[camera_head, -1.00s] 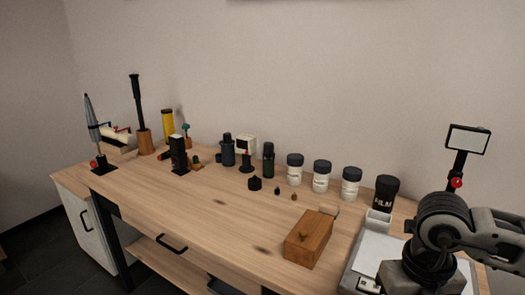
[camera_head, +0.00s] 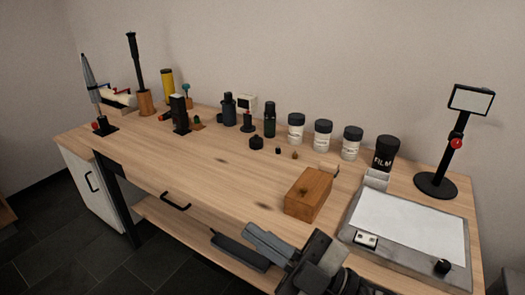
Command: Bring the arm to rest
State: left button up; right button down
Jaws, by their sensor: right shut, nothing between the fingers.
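My right gripper (camera_head: 252,236) shows at the bottom middle of the head view, in front of the table's front edge and below its top. Its grey fingers point up and to the left; they are shut with nothing between them. The wrist behind it runs off the bottom edge of the picture. The gripper is apart from the things on the table. My left gripper and arm are not in view.
A wooden table (camera_head: 190,160) carries a wooden box (camera_head: 309,193), a light panel (camera_head: 395,228), several jars (camera_head: 323,135) and a stand with a small screen (camera_head: 438,184). The table's front middle is clear.

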jog(key=w+d+f+m+t+h, duration=0.3)
jog(key=d+f+m+t+h, duration=0.35)
jog(key=f+m+h, duration=0.55)
jog(key=s+d+f+m+g+h, duration=0.2)
jog(key=s+d+f+m+g, duration=0.1)
jog(key=f, duration=0.4)
jog(key=s+d+f+m+g+h, duration=0.2)
jog(key=s+d+f+m+g, duration=0.1)
jog(key=s+f, duration=0.3)
notch_tip(320, 180, down, 2)
jog(key=shift+s+d+f+m+h, duration=0.1)
jog(key=shift+s+d+m+h, duration=0.3)
jog(key=shift+d, duration=0.5)
